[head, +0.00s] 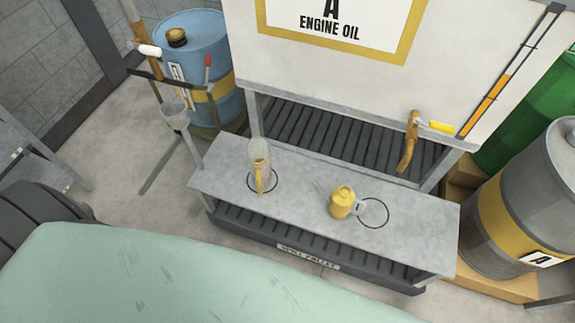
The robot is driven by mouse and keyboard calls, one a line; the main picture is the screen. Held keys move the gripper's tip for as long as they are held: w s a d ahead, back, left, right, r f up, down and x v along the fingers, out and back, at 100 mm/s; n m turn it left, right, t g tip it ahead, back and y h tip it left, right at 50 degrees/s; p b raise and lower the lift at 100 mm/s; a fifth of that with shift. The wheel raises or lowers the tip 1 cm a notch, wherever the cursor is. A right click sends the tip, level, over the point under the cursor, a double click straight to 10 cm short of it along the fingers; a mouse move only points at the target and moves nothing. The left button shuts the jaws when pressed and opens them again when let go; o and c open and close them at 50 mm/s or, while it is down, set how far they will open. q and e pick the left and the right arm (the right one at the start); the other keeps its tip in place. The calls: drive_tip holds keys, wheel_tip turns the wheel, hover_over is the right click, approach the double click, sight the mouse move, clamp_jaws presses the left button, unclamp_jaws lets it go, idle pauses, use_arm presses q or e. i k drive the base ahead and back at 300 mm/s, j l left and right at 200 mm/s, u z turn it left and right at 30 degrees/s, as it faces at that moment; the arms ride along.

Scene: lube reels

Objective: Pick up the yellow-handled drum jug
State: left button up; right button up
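A tall, clear-looking jug with a yellow handle (258,156) stands upright on the grey metal shelf (310,190). It is at the left part of the shelf, over a black ring marking, with its yellow handle facing the front. A smaller yellow can with a spout and a grey handle (341,202) stands to its right, beside a second, empty black ring. Neither of my grippers is in view, and nothing touches the jug.
A white engine oil tank (350,70) with a brown tap (409,142) rises behind the shelf. A blue drum (198,50) is at back left, a grey drum (525,215) at right. A scratched pale green surface (170,275) fills the foreground. The shelf's right end is clear.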

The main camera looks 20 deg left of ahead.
sight(258, 151)
drive_tip(key=j+z, duration=0.35)
drive_tip(key=j, duration=0.3)
drive_tip(key=j+z, duration=0.35)
drive_tip(key=j, duration=0.25)
drive_tip(key=k+j+z, duration=0.1)
drive_tip(key=j+z, duration=0.25)
drive_tip(key=j, duration=0.25)
